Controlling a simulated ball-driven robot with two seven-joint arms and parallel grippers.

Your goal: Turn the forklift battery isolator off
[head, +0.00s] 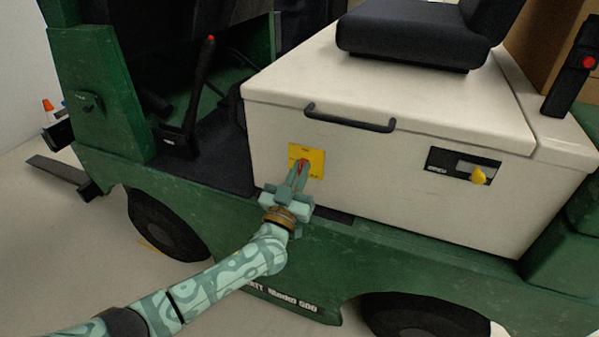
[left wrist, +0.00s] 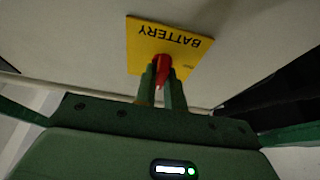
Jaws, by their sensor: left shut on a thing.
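The battery isolator is a red key-like handle (head: 303,163) on a yellow plate (head: 316,156) on the forklift's cream side panel. In the left wrist view the plate (left wrist: 175,45) reads BATTERY, upside down there, and the red handle (left wrist: 162,66) stands in front of it. My left gripper (head: 300,172) reaches up to the plate from below. Its two fingers (left wrist: 162,82) are shut on the red handle, one on each side. The fingers hide part of the handle and the plate's lower edge. My right gripper is not in view.
A dark grab handle (head: 350,120) sticks out above the plate. To the right is a black panel with a yellow knob (head: 479,176). A lever with a red tip (head: 203,85) stands at the left. The green chassis (head: 240,245) lies below.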

